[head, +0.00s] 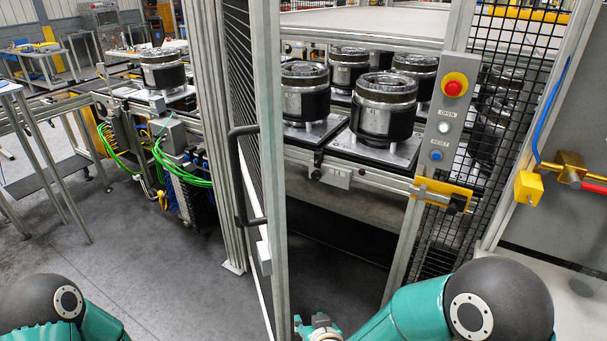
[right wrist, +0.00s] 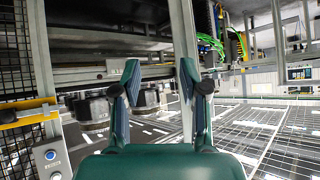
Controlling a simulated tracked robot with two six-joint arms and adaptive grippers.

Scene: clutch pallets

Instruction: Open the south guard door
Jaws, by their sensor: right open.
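The south guard door (head: 274,150) is a grey-framed mesh door seen almost edge-on in the head view. It stands ajar, with a gap between its free edge and the right post. Its black bar handle (head: 240,175) is on the left face. My right gripper (head: 318,327) shows only partly at the bottom, just right of the door's edge. In the right wrist view the right gripper (right wrist: 160,82) is open, with nothing held; a metal upright (right wrist: 186,45) shows beyond its fingers. My left gripper is out of view; only that arm shows.
The right post carries a red stop button (head: 453,86), white and blue buttons, and a yellow latch (head: 440,192). Several clutch units (head: 385,105) stand on pallets behind the opening. A conveyor with green cables (head: 180,165) is at left. Grey floor (head: 110,270) lies clear at front left.

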